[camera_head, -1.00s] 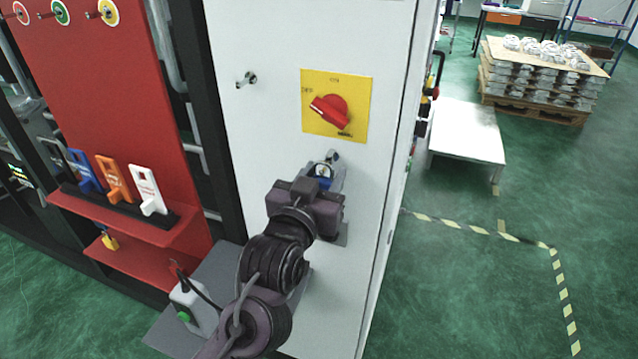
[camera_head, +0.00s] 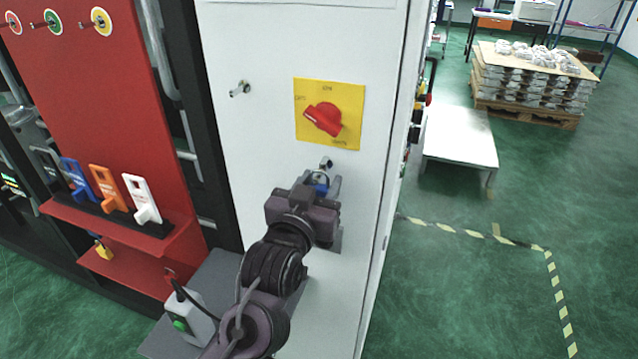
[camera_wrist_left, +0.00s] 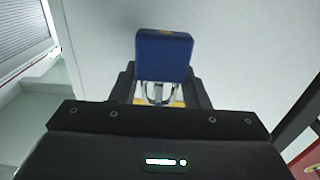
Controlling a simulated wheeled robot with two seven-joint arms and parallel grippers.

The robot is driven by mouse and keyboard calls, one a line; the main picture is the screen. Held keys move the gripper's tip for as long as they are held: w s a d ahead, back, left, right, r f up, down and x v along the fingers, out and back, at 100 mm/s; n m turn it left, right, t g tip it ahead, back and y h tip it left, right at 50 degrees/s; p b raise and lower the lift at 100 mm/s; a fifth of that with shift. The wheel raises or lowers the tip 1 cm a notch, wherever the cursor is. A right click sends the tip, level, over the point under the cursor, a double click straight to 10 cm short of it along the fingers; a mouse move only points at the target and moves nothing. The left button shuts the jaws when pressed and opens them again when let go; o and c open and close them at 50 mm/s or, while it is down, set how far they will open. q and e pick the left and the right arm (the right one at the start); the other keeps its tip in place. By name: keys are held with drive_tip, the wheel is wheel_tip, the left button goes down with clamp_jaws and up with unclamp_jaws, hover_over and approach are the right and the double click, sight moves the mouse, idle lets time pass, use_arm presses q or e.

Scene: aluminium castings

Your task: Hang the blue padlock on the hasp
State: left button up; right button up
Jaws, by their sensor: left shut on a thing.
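The blue padlock (camera_head: 321,185) is held at the white cabinet front, just below the small metal hasp (camera_head: 327,163). My left gripper (camera_head: 323,190) is shut on the padlock. The hasp cannot be made out there. I cannot tell whether the shackle touches the hasp or passes through it. My right gripper is out of view.
A red rotary switch (camera_head: 322,118) on a yellow plate sits above the hasp. A metal knob (camera_head: 239,89) sticks out at upper left. A red board (camera_head: 85,130) with several coloured tags stands at left. A grey box with a green button (camera_head: 188,318) lies low beside my arm.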

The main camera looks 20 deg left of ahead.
use_arm(q)
drive_tip(key=o, duration=1.1)
drive_tip(key=shift+s, duration=0.1)
